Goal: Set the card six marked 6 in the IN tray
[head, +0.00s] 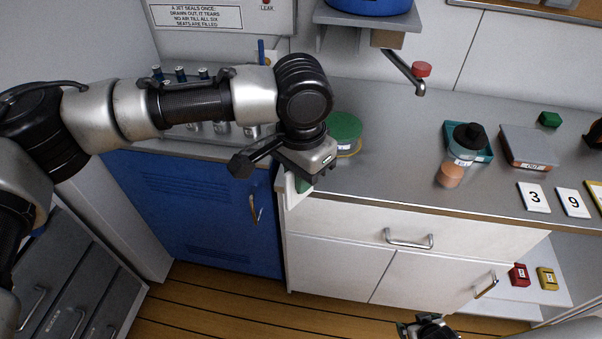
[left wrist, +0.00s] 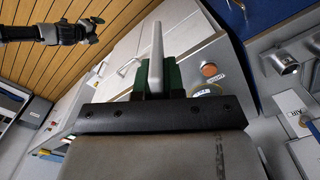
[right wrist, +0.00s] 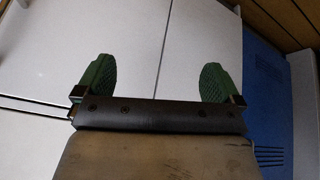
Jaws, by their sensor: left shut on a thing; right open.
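My left gripper (head: 303,182) is shut on a thin white card (left wrist: 156,55), seen edge-on between the green fingertips in the left wrist view. In the head view the card (head: 292,198) hangs below the gripper at the counter's front edge, and its marking cannot be read. Two other white cards lie on the counter at the right, card 3 (head: 534,198) and card 9 (head: 573,203). I cannot make out a tray marked IN. My right gripper (head: 428,328) is open and empty, low over the floor; its green fingers stand apart in the right wrist view (right wrist: 158,82).
Red (head: 519,275) and yellow (head: 547,279) blocks sit on a lower shelf.

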